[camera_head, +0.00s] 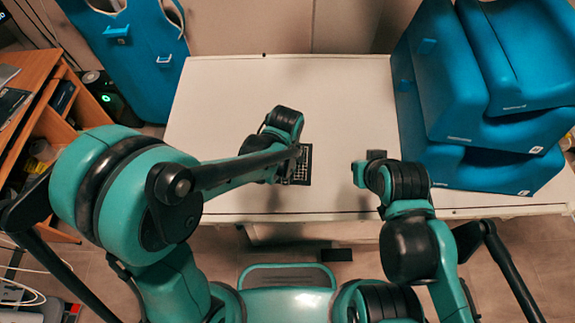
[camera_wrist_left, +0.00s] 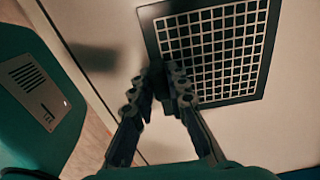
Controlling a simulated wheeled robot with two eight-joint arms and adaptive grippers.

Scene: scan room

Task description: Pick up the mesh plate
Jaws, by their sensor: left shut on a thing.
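The mesh plate (camera_wrist_left: 262,48) is a dark, square-framed grid. In the left wrist view it lies at the upper right, flat on or just over the white tabletop; I cannot tell which. In the head view the plate (camera_head: 303,163) shows only in part, the rest hidden by my left arm. My left gripper (camera_wrist_left: 168,88) is shut on the left edge of the plate, near its lower left corner. It also shows in the head view (camera_head: 286,172). My right gripper (camera_head: 376,156) is over the right part of the table, apart from the plate; its fingers do not show clearly.
The white table (camera_head: 220,90) is clear around the plate. Blue padded blocks (camera_head: 445,80) are stacked on its right side. A blue padded piece (camera_head: 135,60) stands behind left, and a wooden shelf (camera_head: 45,75) is at the far left.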

